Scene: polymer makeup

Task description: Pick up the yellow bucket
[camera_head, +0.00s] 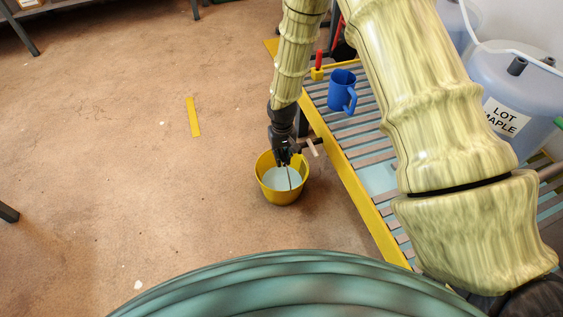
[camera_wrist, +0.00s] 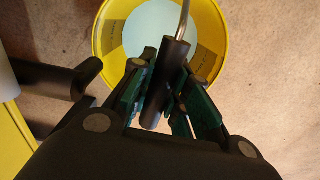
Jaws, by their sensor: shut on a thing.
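The yellow bucket (camera_head: 282,197) is below my gripper (camera_head: 286,160) in the head view, left of the slatted platform's yellow edge. It is upright and pale inside. In the wrist view the bucket (camera_wrist: 222,40) shows its round yellow rim from above. My gripper (camera_wrist: 160,92) is shut on the black grip (camera_wrist: 176,56) of the bucket's handle, with a metal wire (camera_wrist: 185,14) running from it across the opening. The fingers hide part of the near rim. I cannot tell whether the bucket touches the floor.
A slatted platform with a yellow edge (camera_head: 361,192) stands close right of the bucket, bearing a blue mug (camera_head: 342,91). A large blue container labelled "LOT MAPLE" (camera_head: 514,78) is at right. A yellow strip (camera_head: 193,117) lies on the brown floor, which is mostly clear at left.

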